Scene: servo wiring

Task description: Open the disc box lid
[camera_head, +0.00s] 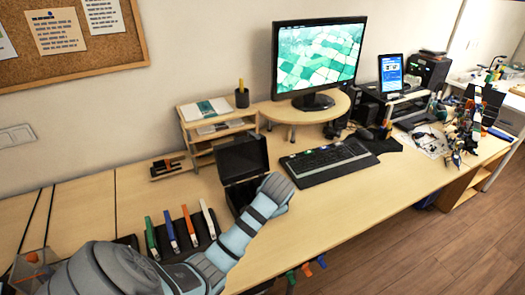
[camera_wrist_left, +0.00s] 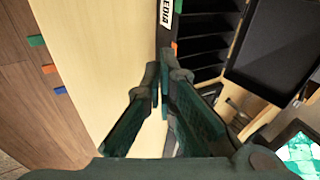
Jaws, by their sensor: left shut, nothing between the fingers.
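The black disc box (camera_head: 230,196) stands on the desk, partly hidden by my left arm in the head view. Its lid (camera_head: 242,158) is up, tilted back toward the wall. In the left wrist view the lid (camera_wrist_left: 278,45) is swung away from the box body (camera_wrist_left: 205,32), and the dark slots inside show. A white label reading "MEDIA" (camera_wrist_left: 166,14) is on the box's side. My left gripper (camera_wrist_left: 162,77) is shut and empty, with its fingertips just beside the labelled side; I cannot tell whether they touch it. In the head view my left arm hides its fingers.
The desk's front strip (camera_wrist_left: 100,60) is bare.

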